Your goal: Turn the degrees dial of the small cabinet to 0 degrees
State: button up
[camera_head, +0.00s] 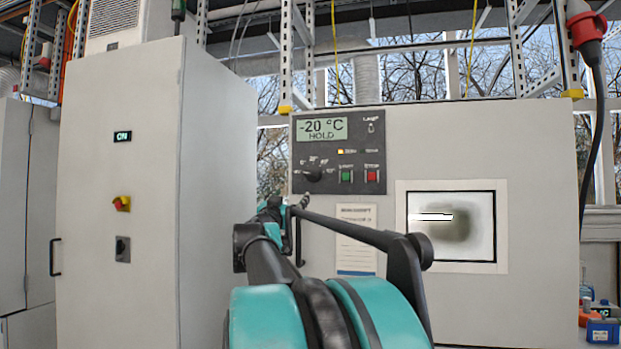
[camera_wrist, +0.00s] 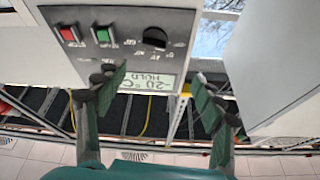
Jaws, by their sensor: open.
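The degrees dial (camera_head: 313,174) is a round black knob at the lower left of the dark control panel (camera_head: 364,152) on the pale cabinet (camera_head: 490,150). The display (camera_head: 322,128) above it reads -20 °C and HOLD. The dial's labels and pointer are too small to read. In the wrist view, which is upside down, the dial (camera_wrist: 155,38) shows near the top, with the display (camera_wrist: 137,80) below it. My gripper (camera_wrist: 158,82) is open and empty. Its fingers are spread in front of the panel, apart from the dial. In the head view my gripper (camera_head: 300,204) is small, just below the panel.
A green button (camera_head: 346,175) and a red button (camera_head: 371,175) sit right of the dial. A paper label (camera_head: 356,238) and a window (camera_head: 452,226) are lower on the cabinet. A tall cabinet (camera_head: 120,210) stands to the left, with a red-yellow switch (camera_head: 122,203).

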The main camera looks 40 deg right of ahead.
send_near(311, 175)
jog(key=shift+g+h, duration=0.3)
jog(key=x, duration=0.9)
jog(key=shift+w+d+r, duration=0.1)
jog(key=shift+w+d, duration=0.05)
jog(key=shift+w, duration=0.1)
jog(key=shift+m, duration=0.3)
jog(key=c, duration=1.2)
